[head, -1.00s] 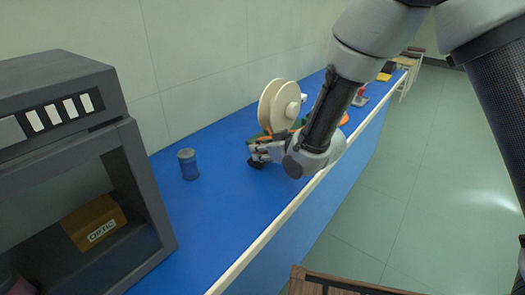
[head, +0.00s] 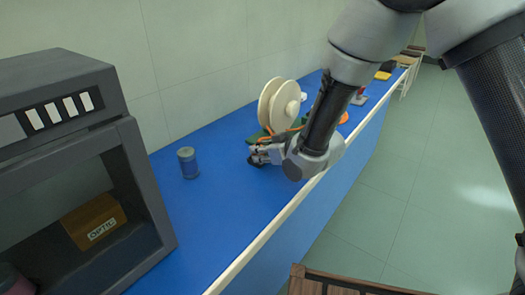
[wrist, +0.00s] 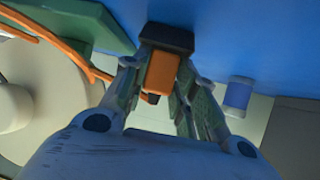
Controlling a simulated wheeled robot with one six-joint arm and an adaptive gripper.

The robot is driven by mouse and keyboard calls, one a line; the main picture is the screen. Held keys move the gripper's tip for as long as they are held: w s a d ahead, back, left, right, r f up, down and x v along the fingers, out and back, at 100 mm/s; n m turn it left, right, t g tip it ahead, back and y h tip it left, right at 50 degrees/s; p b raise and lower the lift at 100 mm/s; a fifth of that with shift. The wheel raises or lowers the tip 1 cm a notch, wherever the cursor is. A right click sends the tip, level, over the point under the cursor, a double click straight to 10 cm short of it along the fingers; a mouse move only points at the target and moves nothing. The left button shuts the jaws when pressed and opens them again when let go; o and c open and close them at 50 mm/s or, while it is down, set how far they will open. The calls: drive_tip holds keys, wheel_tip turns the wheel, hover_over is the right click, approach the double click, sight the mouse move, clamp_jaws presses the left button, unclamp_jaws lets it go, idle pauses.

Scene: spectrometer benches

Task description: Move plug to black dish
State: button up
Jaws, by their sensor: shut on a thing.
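My gripper (wrist: 158,88) is shut on the orange plug (wrist: 161,74), which sits between its fingers in the wrist view. A black block-like piece (wrist: 166,37) is at the plug's far end; I cannot tell whether it is part of the plug or a separate thing such as the dish. In the head view my gripper (head: 257,155) is low over the blue bench, with a dark piece at its tip. No clearly separate black dish can be made out.
A cream spool (head: 270,105) and green board (head: 256,138) stand close behind my gripper. A blue-grey jar (head: 188,163) stands to its left. A dark cabinet (head: 80,130) holding an orange box (head: 94,221) is at far left. The near-left blue bench (head: 215,210) is clear.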

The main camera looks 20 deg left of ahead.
drive_tip(key=shift+f, duration=0.25)
drive_tip(key=o, duration=0.8)
drive_tip(key=shift+d, duration=0.1)
drive_tip(key=shift+f, duration=0.1)
drive_tip(key=shift+s+d+f, duration=0.1)
drive_tip(key=shift+r+v, duration=0.25)
drive_tip(key=shift+v, duration=3.4)
drive_tip(key=v, duration=0.3)
drive_tip(key=shift+d+r, duration=0.1)
drive_tip(key=shift+r, duration=0.05)
